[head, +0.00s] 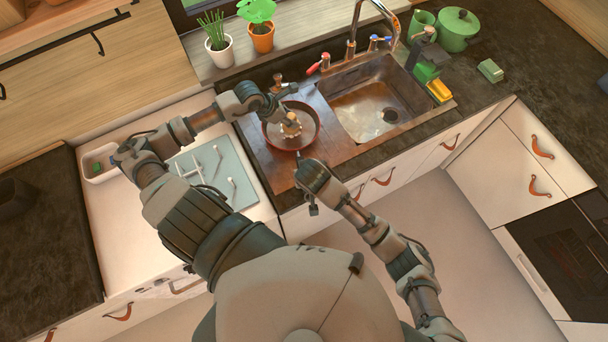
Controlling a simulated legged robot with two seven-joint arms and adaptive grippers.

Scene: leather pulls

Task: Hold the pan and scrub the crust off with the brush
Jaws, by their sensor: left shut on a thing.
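The round pan (272,136), with a reddish rim, sits on the brown drainboard left of the sink basin. The brush (291,128) shows pale bristles inside the pan. My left gripper (284,108) reaches over the pan from the upper left and is shut on the brush; its fingers hide part of the handle. My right gripper (306,166) is at the near side of the pan, where the pan's handle would be. Its fingers are too small and covered to tell whether they are shut. Any crust in the pan is too small to make out.
The sink basin (372,108) with murky water lies right of the pan, under a tall faucet (352,40). A dish rack (238,172) stands left of the drainboard. Green and yellow sponges (439,90) and a green pot (458,30) are at the right.

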